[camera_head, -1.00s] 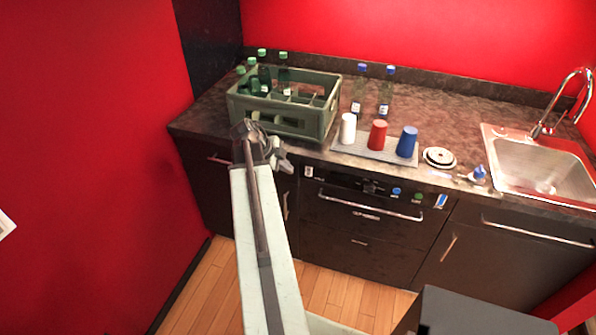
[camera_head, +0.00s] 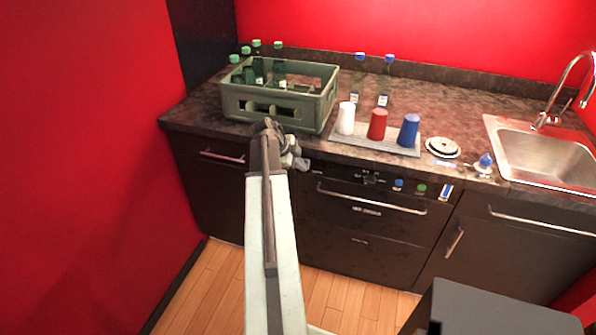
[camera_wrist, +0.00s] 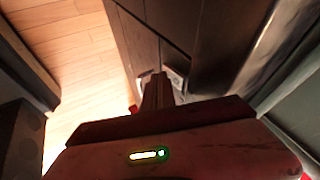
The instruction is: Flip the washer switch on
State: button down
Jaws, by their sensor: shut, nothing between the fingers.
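The washer (camera_head: 352,215) is a dark front under the counter with a long handle. Its top panel carries a dark knob (camera_head: 369,179), a blue button (camera_head: 398,185), a green button (camera_head: 421,188) and a small blue-and-white piece (camera_head: 446,191) at the right. I cannot tell for certain which is the switch. My gripper (camera_head: 297,158) is shut and empty at the panel's left end, below the crate, and hides part of that end. In the wrist view my gripper (camera_wrist: 160,78) points at dark cabinet fronts; contact cannot be told.
A green crate (camera_head: 235,106) with bottles stands on the counter above my gripper. White (camera_head: 346,118), red (camera_head: 377,124) and blue (camera_head: 409,130) cups stand on a mat. A sink (camera_head: 545,155) is at the right. The wooden floor (camera_head: 215,275) is clear at the left.

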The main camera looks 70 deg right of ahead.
dwell(0.3)
jog(key=shift+d+f+h+b, duration=0.1)
jog(key=shift+d+h+b, duration=0.15)
jog(key=shift+h+b, duration=0.25)
jog(key=shift+r+p, duration=0.8)
jog(key=shift+a, duration=0.1)
